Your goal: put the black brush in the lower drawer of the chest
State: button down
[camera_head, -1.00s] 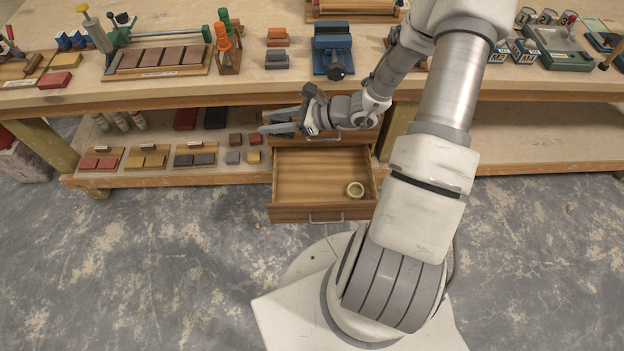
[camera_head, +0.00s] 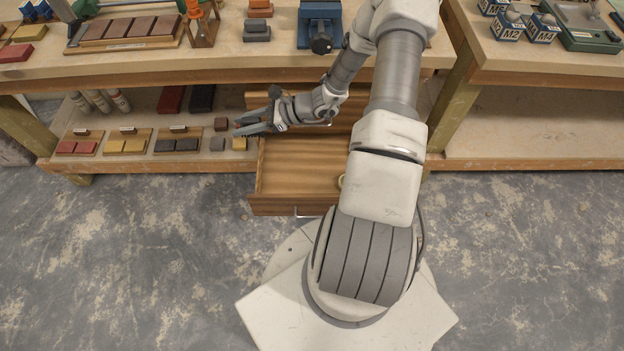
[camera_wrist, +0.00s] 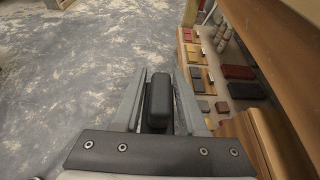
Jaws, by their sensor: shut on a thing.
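The black brush (camera_wrist: 158,102) shows in the wrist view as a dark block between the two grey fingers of my gripper (camera_wrist: 157,95). My gripper is shut on it. In the head view, my gripper (camera_head: 252,123) is above the shelf level, at the left side of the chest, pointing left. The brush is hard to make out there. The lower drawer (camera_head: 285,177) of the chest is pulled out, just right of and below the gripper. The upper drawer (camera_head: 262,99) is partly hidden behind my arm and seems shut.
A pale round ring (camera_head: 341,182) lies in the lower drawer, partly hidden by my arm. Small loose blocks (camera_head: 217,144) and labelled boards with coloured blocks (camera_head: 127,144) stand on the shelf to the left. The benchtop (camera_head: 160,62) overhangs. The floor in front is clear.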

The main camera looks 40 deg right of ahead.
jog(key=d+f+b, duration=0.2)
jog(key=f+b, duration=0.4)
jog(key=f, duration=0.8)
jog(key=d+f+b, duration=0.3)
jog(key=f+b, duration=0.4)
jog(key=f, duration=0.6)
jog(key=b, duration=0.4)
send_near(261, 185)
jog(key=shift+g, duration=0.3)
jog(key=w+a, duration=0.2)
jog(key=a, duration=0.1)
jog(key=shift+w+a+f, duration=0.1)
jog(key=shift+a+f, duration=0.15)
jog(key=shift+a, duration=0.05)
jog(key=shift+c, duration=2.3)
grip_release()
jog(key=shift+f, duration=0.1)
jog(key=p+v, duration=0.3)
jog(key=v, duration=0.9)
jog(key=shift+r, duration=0.2)
